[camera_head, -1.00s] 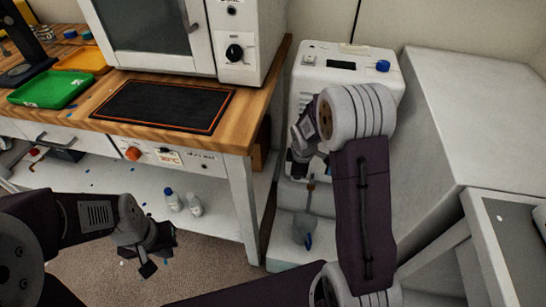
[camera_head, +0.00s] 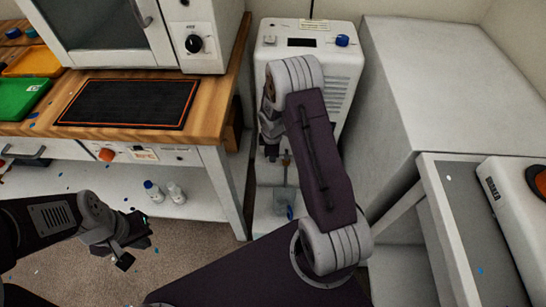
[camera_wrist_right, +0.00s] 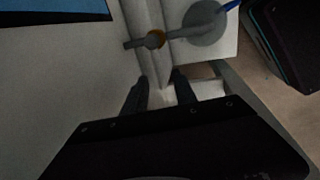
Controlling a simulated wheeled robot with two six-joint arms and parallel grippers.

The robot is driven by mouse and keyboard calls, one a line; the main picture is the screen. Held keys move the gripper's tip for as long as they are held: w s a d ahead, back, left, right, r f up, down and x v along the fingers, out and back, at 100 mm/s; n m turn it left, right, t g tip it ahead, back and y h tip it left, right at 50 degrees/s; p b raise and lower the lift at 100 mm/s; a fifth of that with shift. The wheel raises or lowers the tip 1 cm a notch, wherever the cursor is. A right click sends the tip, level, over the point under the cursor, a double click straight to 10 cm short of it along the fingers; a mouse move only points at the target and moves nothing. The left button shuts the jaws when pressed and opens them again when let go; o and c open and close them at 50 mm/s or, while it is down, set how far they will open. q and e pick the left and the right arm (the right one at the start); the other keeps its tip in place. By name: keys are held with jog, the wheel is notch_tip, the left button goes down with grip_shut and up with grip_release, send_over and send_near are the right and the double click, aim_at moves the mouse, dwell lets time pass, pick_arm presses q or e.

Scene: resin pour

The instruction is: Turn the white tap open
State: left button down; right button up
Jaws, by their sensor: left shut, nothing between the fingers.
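The white machine (camera_head: 345,62) stands behind my right arm in the head view. A white tap cannot be clearly made out; my right arm covers the machine's lower front. Below it, a greyish vessel with a blue part (camera_head: 285,205) hangs or stands under a small orange-brown piece. My right gripper (camera_head: 271,150) is at the machine's front, partly hidden. In the right wrist view, its fingers (camera_wrist_right: 160,92) are apart with a pale surface visible between them; contact cannot be told. Beyond them are an orange-brown ring (camera_wrist_right: 155,40) and a grey rod. My left gripper (camera_head: 134,248) is shut and empty above the floor.
A wooden bench (camera_head: 215,118) with a black mat (camera_head: 128,103), green tray (camera_head: 18,98) and white oven stands left. Two small bottles (camera_head: 164,192) stand on its lower shelf. A large white cabinet (camera_head: 435,80) closes off the right. A blue knob (camera_head: 342,40) tops the machine.

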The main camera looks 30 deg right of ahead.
jog(key=shift+w+d+f, duration=0.1)
jog(key=shift+f, duration=0.7)
jog(key=shift+c, duration=0.2)
grip_shut()
dwell(0.7)
